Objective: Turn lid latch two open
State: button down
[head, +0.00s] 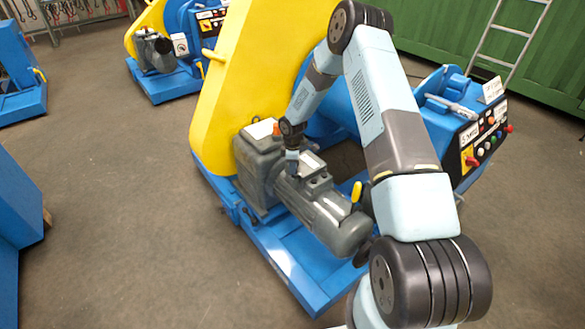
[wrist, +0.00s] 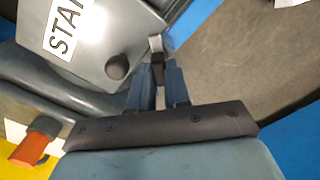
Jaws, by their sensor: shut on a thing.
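My gripper (wrist: 158,82) is shut on a small dark lid latch (wrist: 157,66) at the corner of a grey lid (wrist: 97,60). A pale metal piece (wrist: 155,43) shows just beyond the fingertips. The lid carries a white label with black letters, partly cut off by the frame. A round dark knob (wrist: 118,67) sits on the lid left of the fingers. In the head view my gripper (head: 292,171) points down at the box on top of the grey motor (head: 325,208). The fingers partly hide the latch, and its exact angle is hard to tell.
A yellow guard (head: 235,85) rises behind the motor on a blue base frame (head: 290,262). An orange part (wrist: 35,142) lies near my wrist at lower left. A yellow handle (head: 356,191) stands near the motor's end. A control panel (head: 485,140) is at right.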

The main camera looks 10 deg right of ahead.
jog(key=m, duration=0.5)
jog(key=shift+w+m, duration=0.1)
jog(key=shift+m, duration=0.2)
jog(key=shift+d+m, duration=0.15)
jog(key=shift+m, duration=2.05)
jog(key=c, duration=1.1)
grip_release()
jog(key=shift+w, duration=0.1)
notch_tip(320, 180, up, 14)
jog(key=shift+f, duration=0.2)
